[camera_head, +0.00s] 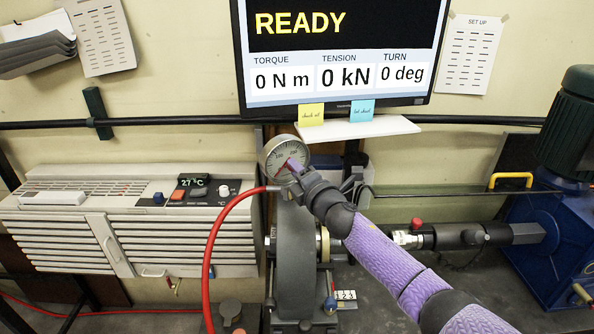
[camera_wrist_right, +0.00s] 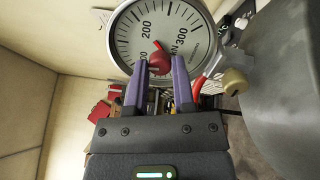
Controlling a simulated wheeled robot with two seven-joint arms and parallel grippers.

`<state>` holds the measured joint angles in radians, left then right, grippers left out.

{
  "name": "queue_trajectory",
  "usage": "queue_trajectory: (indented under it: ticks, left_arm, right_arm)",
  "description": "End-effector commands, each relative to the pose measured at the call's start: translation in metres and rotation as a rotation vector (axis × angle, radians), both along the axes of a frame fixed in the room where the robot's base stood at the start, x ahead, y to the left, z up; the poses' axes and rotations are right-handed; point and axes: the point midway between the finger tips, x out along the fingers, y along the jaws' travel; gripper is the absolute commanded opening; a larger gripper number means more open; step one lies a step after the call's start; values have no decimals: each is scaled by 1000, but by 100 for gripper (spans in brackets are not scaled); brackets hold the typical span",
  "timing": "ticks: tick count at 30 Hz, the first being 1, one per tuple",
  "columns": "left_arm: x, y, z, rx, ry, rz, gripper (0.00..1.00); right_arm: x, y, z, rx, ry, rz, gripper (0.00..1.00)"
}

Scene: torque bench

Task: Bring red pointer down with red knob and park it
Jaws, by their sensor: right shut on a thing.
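The round gauge (camera_head: 272,153) has a white dial and a metal rim, and stands on top of the grey machine in the middle. In the right wrist view the gauge (camera_wrist_right: 128,33) fills the top, with 200 and 300 readable. The red knob (camera_wrist_right: 159,63) is at the dial's centre, between my right gripper's purple fingertips. My right gripper (camera_wrist_right: 159,70) is shut on it. A short piece of the red pointer (camera_wrist_right: 157,45) shows just above the knob; the rest is hidden. In the head view my right gripper (camera_head: 293,166) covers the dial's lower right. My left gripper is not in view.
A red hose (camera_head: 212,240) joins the grey machine (camera_head: 293,260) just below the gauge. A shelf (camera_head: 395,127) and a screen (camera_head: 340,50) reading READY are above. A beige heater (camera_head: 150,235) is left, a blue machine (camera_head: 560,235) right.

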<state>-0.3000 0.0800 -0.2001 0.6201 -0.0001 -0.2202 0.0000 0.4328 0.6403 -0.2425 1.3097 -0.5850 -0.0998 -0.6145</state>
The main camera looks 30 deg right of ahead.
Motion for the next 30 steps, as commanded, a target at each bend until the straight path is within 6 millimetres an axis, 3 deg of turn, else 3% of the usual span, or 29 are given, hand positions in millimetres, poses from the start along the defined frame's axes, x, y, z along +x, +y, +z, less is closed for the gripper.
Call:
queue_trajectory:
  ticks: [12,27,28,30]
  left_arm:
    - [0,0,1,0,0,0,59]
    - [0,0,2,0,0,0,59]
    - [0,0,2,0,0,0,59]
    - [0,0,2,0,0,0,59]
  right_arm:
    - [0,0,-1,148,-10,0,0]
    - [0,0,-1,163,-11,0,0]
    - [0,0,-1,163,-11,0,35]
    - [0,0,-1,162,-11,0,50]
